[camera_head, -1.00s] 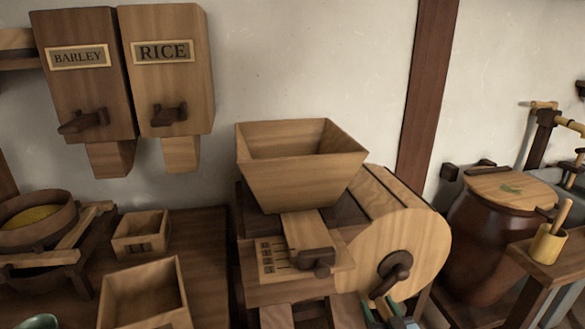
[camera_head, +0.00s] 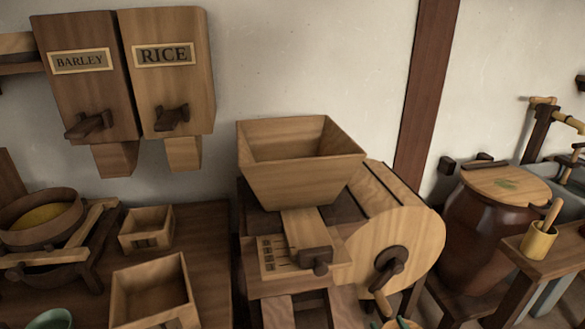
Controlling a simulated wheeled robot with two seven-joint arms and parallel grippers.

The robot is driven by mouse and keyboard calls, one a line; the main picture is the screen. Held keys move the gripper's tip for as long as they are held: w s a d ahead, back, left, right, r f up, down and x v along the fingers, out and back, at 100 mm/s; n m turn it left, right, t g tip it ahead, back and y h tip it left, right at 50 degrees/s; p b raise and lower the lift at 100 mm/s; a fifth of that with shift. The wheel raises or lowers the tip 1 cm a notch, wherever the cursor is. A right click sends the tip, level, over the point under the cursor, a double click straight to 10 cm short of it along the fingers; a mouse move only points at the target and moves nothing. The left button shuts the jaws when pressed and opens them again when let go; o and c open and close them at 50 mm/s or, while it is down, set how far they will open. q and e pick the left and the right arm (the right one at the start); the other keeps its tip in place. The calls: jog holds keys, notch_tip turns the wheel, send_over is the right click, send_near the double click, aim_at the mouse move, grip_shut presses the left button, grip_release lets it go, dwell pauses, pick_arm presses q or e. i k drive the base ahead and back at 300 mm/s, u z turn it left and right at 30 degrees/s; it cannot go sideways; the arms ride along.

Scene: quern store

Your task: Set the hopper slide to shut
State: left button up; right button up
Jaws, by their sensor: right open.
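The wooden hopper (camera_head: 300,178) is an open, tapered box on top of the mill. The hopper slide (camera_head: 303,229) is a pale plank coming out from under its front, with a dark knob (camera_head: 316,258) at the front end. Beside it is a marked board (camera_head: 272,262) with several small dark labels and slots; the labels are too small to read. My right gripper (camera_head: 398,324) shows only as a teal and orange tip at the bottom edge, below the crank and apart from the slide. It is open. My left gripper is out of view.
A round wooden drum (camera_head: 395,235) with a dark crank (camera_head: 389,262) stands right of the slide. Barley (camera_head: 85,80) and rice (camera_head: 165,70) bins hang on the wall. Open boxes (camera_head: 148,228) stand on the left table. A lidded jar (camera_head: 490,225) is at the right.

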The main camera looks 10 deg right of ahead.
aim_at(310, 243)
jog(key=k, duration=1)
